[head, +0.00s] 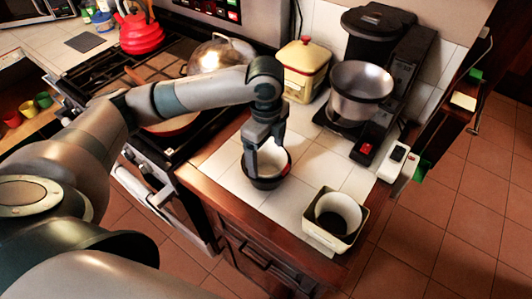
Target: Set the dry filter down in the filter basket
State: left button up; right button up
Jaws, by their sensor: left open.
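The filter basket (267,183) is a dark round cup on the white tiled counter. A pale lining that looks like the dry filter (272,160) shows inside it, partly hidden by my gripper. My left gripper (265,162) points down into the basket's mouth from above, with its jaws open. I cannot tell whether a finger touches the filter or the rim. A small red patch shows at the basket's right rim. My right gripper is not in view.
A cream box (318,236) holding a white round cup-like thing (338,210) stands at the counter's front right. The coffee maker (396,70) with a steel bowl (360,95) stands behind. A cream canister (306,68) and the stove (140,85) are left of it.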

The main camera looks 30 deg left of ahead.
pick_arm(q)
jog(key=shift+s+f, duration=0.3)
jog(key=shift+f, duration=0.1)
jog(key=shift+r, duration=0.2)
notch_tip(320, 180, up, 13)
jog(key=b, duration=0.2)
jog(key=shift+w, duration=0.25)
dwell(0.5)
